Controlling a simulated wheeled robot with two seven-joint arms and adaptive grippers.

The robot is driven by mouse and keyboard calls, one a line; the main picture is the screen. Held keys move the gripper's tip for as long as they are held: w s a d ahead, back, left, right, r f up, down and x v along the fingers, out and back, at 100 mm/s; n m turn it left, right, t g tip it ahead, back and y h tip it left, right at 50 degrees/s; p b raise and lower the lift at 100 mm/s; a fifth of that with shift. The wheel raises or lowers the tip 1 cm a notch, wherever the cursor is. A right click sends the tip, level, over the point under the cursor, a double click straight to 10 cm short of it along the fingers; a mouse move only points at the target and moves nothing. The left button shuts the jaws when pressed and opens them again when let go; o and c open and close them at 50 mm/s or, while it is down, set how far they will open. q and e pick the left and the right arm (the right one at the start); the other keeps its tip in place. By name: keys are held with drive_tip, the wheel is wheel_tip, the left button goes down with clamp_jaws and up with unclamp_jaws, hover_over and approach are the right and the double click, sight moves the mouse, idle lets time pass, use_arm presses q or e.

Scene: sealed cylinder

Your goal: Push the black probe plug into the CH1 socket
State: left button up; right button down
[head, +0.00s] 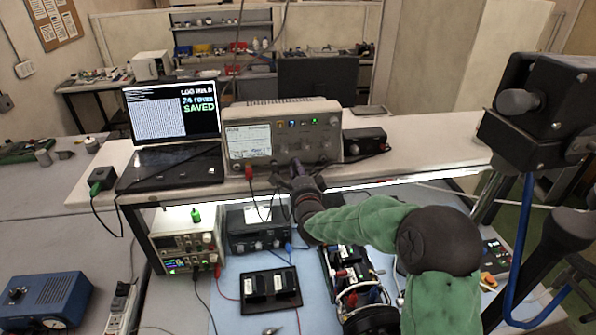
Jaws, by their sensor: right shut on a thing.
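A beige bench instrument (285,107) with a lit screen stands on the raised shelf. A red plug (249,172) sits at the lower left of its front, with leads hanging below. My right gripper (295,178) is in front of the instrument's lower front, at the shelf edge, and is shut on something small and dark. I take this to be the black probe plug, but its shape cannot be made out. The CH1 label is too small to read, and the gripper covers part of the front. Whether the plug touches a socket cannot be told. My left gripper is not in view.
A laptop (170,120) stands left of the instrument, and a black box (366,140) right of it. Below the shelf are a second instrument (186,240), a dark power unit (256,228) and a black tray (270,290). Loose leads hang in front of the shelf.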

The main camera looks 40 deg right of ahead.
drive_tip(key=shift+w+d+b, duration=0.25)
drive_tip(key=shift+w+b, duration=0.15)
drive_tip(key=shift+w, duration=0.15)
drive_tip(key=c, duration=1.1)
unclamp_jaws()
drive_tip(key=shift+o, duration=0.2)
drive_tip(key=shift+s, duration=0.1)
drive_tip(key=v, duration=1.2)
drive_tip(key=shift+r, duration=0.15)
